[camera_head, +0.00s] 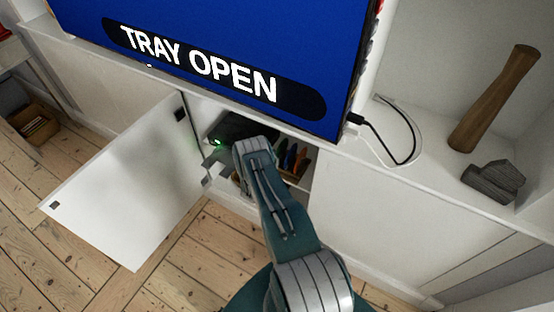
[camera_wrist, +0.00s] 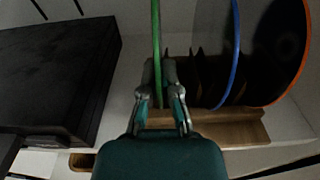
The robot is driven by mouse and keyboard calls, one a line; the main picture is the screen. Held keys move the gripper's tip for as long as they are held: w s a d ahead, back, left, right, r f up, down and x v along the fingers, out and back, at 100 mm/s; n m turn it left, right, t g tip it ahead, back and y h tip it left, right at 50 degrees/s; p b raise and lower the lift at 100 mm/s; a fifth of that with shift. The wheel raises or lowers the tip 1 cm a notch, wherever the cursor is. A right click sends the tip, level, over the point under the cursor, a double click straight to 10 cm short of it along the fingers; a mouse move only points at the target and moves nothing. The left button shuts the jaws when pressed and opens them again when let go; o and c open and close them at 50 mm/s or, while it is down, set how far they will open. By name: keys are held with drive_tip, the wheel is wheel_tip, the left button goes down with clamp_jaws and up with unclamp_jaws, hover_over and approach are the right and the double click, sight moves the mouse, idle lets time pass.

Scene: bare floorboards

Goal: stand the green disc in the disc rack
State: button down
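In the wrist view the green disc (camera_wrist: 156,30) shows edge-on as an upright green line. My gripper (camera_wrist: 159,75) is shut on its near edge, one finger on each side. The wooden disc rack (camera_wrist: 245,132) lies beyond and to the right, with dark dividers. The green disc is in line with the rack's left end; whether it sits in a slot or above it I cannot tell. A blue disc (camera_wrist: 234,50) and an orange-rimmed disc (camera_wrist: 303,60) stand at the rack's right. In the head view my forearm hides the gripper inside the cabinet.
A black player (camera_wrist: 60,80) stands close left of the gripper; it also shows in the head view (camera_head: 240,127) with a green light. The cabinet door (camera_head: 130,180) is open to the left. A screen (camera_head: 230,50) above reads "TRAY OPEN".

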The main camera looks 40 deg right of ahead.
drive_tip(key=c, duration=0.7)
unclamp_jaws()
drive_tip(key=shift+a, duration=0.1)
drive_tip(key=v, duration=1.2)
